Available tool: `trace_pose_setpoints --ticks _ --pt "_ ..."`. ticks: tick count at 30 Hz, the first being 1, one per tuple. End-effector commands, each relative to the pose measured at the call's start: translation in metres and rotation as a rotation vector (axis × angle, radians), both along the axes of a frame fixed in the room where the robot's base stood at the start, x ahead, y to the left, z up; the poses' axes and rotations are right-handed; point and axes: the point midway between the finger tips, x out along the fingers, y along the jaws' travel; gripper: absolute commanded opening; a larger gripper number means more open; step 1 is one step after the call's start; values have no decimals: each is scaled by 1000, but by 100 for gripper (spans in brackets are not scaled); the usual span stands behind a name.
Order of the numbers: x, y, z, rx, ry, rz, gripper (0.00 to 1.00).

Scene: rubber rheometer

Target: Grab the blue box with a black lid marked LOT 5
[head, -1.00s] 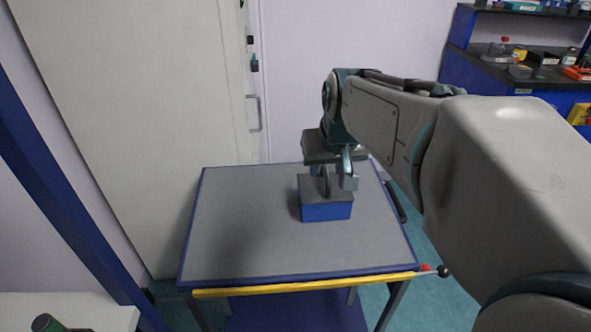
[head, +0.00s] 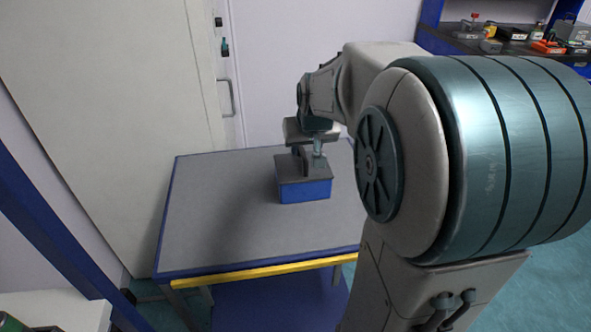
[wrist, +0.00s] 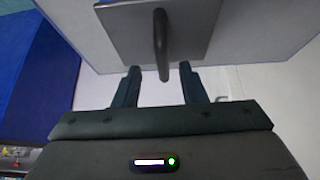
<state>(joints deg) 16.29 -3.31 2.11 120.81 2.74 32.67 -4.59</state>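The blue box (head: 306,191) with a dark lid (head: 288,174) stands upright on the grey-topped table. No LOT 5 marking is readable. My gripper (head: 309,160) is directly over the lid in the head view. In the wrist view, my gripper (wrist: 159,70) has its two fingers apart, one on each side of the handle's end, with visible gaps. It is open and holds nothing. The head view hides the exact fingertip contact.
The table (head: 215,215) has a blue rim and a yellow front bar (head: 262,271); its top is clear left of the box. A white door with a handle (head: 226,97) is behind. A shelf bench with bottles and boxes (head: 490,45) is at the back right.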

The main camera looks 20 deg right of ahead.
Motion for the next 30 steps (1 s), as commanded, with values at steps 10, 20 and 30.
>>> trace_pose_setpoints --ticks 10,20,30 --pt "19 0 -31 0 1 0 38" --pt "19 0 -31 0 1 0 0" --pt "19 0 -31 0 1 0 0"
